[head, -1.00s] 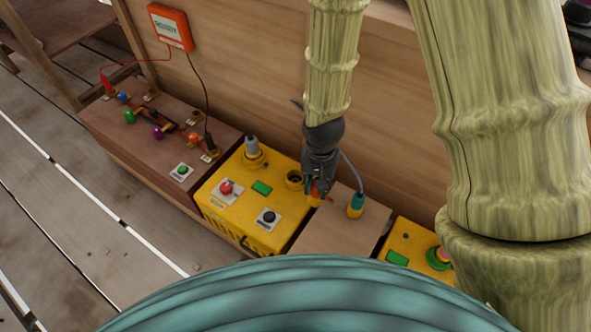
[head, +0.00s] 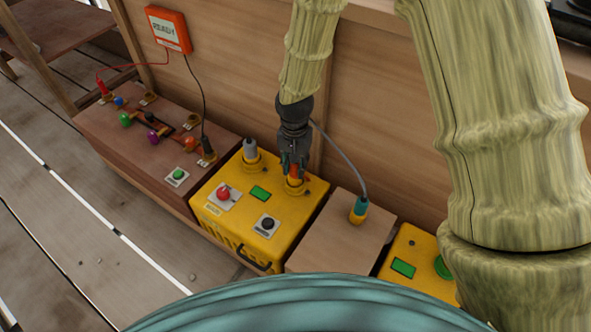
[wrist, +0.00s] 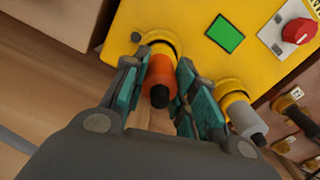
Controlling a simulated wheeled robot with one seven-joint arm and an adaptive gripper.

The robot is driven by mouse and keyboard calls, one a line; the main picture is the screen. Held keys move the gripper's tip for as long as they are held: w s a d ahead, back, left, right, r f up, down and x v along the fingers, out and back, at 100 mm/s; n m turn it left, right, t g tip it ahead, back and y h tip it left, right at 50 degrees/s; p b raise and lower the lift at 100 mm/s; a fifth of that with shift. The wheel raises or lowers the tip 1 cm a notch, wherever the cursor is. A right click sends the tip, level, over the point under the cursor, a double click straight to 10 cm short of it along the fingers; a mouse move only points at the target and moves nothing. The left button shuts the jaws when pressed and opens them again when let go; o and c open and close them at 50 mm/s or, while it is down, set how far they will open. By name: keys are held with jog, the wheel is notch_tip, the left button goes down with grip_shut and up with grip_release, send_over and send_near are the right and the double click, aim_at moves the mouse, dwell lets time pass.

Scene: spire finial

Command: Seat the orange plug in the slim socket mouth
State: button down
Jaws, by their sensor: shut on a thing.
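The orange plug (head: 294,170) is between the fingers of my gripper (head: 292,163), above the right-hand socket (head: 294,188) on top of the yellow box (head: 228,232). In the wrist view my gripper (wrist: 158,72) is shut on the orange plug (wrist: 160,66), one finger on each side. The plug's far end meets the brass-coloured ring of the socket (wrist: 160,39) and hides most of its mouth. I cannot tell how deep it sits. A grey plug (head: 250,149) stands in the neighbouring socket, also visible in the wrist view (wrist: 243,117).
A teal plug (head: 359,207) with a grey cable stands on the wooden block (head: 335,238) to the right. A wooden wall rises close behind.

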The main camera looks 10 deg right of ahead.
jog(key=shift+f, duration=0.7)
jog(key=shift+r, duration=0.1)
jog(key=c, duration=1.1)
grip_release()
jog(key=shift+c, duration=0.2)
notch_tip(320, 180, up, 12)
jog(key=p, duration=0.5)
